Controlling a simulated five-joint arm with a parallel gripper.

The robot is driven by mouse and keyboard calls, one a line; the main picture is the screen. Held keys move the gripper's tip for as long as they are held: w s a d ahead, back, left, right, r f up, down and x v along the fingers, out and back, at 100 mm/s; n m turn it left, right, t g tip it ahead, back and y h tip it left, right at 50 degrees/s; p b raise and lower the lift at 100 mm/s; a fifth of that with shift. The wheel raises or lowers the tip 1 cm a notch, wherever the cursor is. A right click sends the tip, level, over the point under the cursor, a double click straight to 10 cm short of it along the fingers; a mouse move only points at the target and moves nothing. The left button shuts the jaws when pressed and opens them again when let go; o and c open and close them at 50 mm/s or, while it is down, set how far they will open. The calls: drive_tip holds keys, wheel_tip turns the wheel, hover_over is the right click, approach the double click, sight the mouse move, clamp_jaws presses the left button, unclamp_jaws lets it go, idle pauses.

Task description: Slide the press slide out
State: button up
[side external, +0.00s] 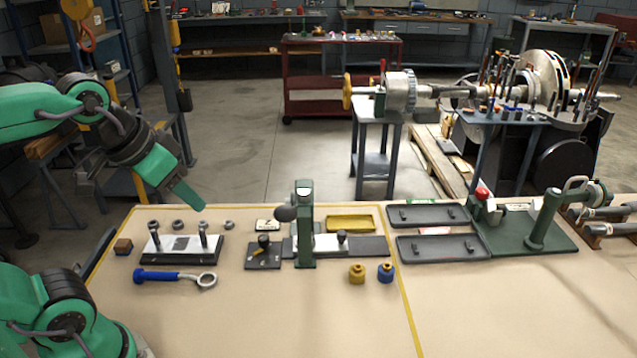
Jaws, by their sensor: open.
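The green press frame (305,215) stands upright on the bench, with a dark ball (286,213) at its left side. A light metal plate, which looks like the press slide (326,243), sits low at the press and carries a dark-topped knob (342,236). A dark flat rail or base (373,246) extends to its right. The press frame hides part of the plate. My gripper (192,200) is at the left, above the bench's back edge, pointing down to the right. It is open and empty, well apart from the press. Its jaws overlap in this view.
A block with upright bolts (180,249), a blue-handled ring wrench (175,275) and a small dark plate (263,255) lie left of the press. Yellow (357,272) and blue (386,272) caps stand in front. Dark trays (440,248) lie right. The front bench is clear.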

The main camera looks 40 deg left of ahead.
drive_tip(key=w+d+r+g, duration=0.2)
drive_tip(key=w+r, duration=0.7)
drive_tip(key=w, duration=0.4)
drive_tip(key=g, duration=0.4)
hover_over(342, 232)
wheel_tip(342, 232, down, 7)
wheel_tip(342, 232, down, 27)
drive_tip(key=shift+s+r, duration=0.1)
drive_tip(key=shift+r, duration=0.05)
idle(0.7)
clamp_jaws()
